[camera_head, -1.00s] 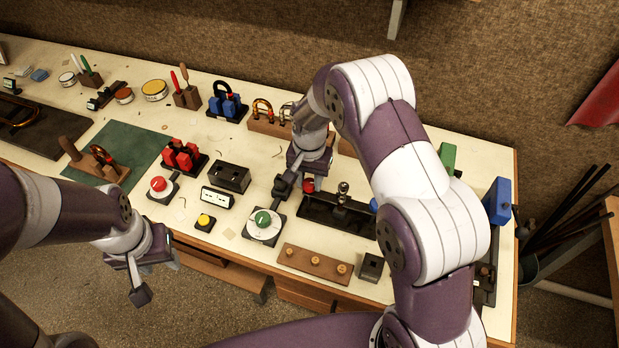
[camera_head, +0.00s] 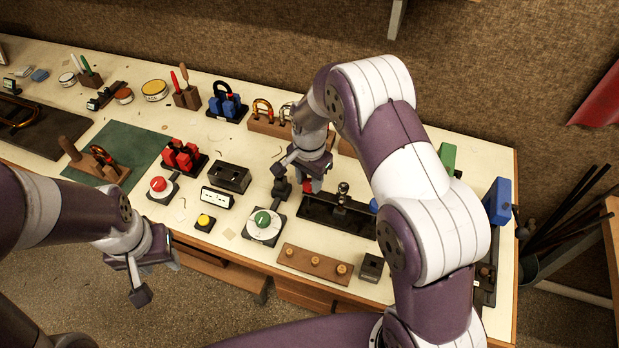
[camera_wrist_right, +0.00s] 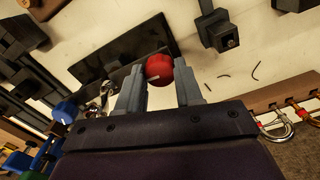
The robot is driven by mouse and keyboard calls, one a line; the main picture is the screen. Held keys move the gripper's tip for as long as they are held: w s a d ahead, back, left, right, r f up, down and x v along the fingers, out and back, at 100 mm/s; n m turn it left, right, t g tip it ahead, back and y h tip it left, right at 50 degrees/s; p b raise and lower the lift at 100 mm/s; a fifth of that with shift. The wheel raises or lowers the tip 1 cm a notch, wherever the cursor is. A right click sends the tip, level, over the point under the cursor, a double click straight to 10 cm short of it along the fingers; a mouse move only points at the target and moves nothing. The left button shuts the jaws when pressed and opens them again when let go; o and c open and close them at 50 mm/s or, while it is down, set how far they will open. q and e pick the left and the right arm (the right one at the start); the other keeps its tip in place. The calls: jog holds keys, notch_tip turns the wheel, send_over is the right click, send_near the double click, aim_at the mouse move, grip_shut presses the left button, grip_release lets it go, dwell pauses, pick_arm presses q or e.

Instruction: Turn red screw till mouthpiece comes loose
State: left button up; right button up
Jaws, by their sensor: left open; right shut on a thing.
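The red screw (camera_wrist_right: 158,70) is a round red knob with a pale mark, at the end of a dark puller stand (camera_wrist_right: 125,45). My right gripper (camera_wrist_right: 160,88) is shut on it, one finger on each side. In the head view the red screw (camera_head: 307,187) shows only partly under the right gripper (camera_head: 306,178). A silver part that looks like the mouthpiece (camera_head: 343,190) stands on the dark stand (camera_head: 358,218); it also shows in the right wrist view (camera_wrist_right: 104,95). I cannot tell if it is loose. My left gripper (camera_head: 140,278) is open and empty, in front of the table's edge.
A green button (camera_head: 263,222), a wooden peg strip (camera_head: 315,263) and a dark block (camera_head: 371,267) lie in front. A blue knob (camera_wrist_right: 65,112) is at the stand's other end.

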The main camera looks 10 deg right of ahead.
aim_at(309, 183)
jog(key=shift+w+r, duration=0.1)
jog(key=shift+w, duration=0.05)
jog(key=o, duration=1)
jog(key=shift+o, duration=0.2)
notch_tip(309, 183, up, 13)
jog(key=shift+f, duration=0.2)
